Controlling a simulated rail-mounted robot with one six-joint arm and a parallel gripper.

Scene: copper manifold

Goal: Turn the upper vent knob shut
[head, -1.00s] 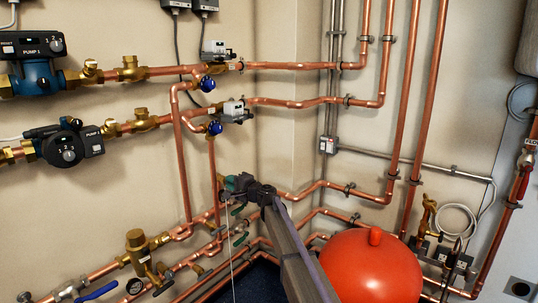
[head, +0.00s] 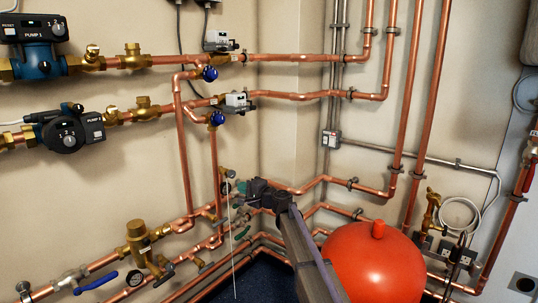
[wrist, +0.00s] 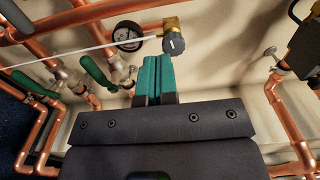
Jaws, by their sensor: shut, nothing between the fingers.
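A dark grey round knob on a brass fitting (wrist: 173,43) is just past my fingertips in the wrist view. In the head view, a small dark knob on brass (head: 229,173) stands just left of and above my gripper (head: 241,187). My teal fingers are together and empty, and also show in the wrist view (wrist: 153,66). They look close to the grey knob, but I cannot tell whether they touch it. Two blue knobs, upper (head: 209,74) and lower (head: 216,119), sit higher on the pipework. No label shows which knob is the upper vent.
A round gauge (wrist: 127,36) is left of the grey knob. Green-handled valves (wrist: 97,72) are farther left. A thin pale line crosses near the knob. Copper pipes (head: 187,170) surround my gripper, and a red tank (head: 375,265) stands to the right.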

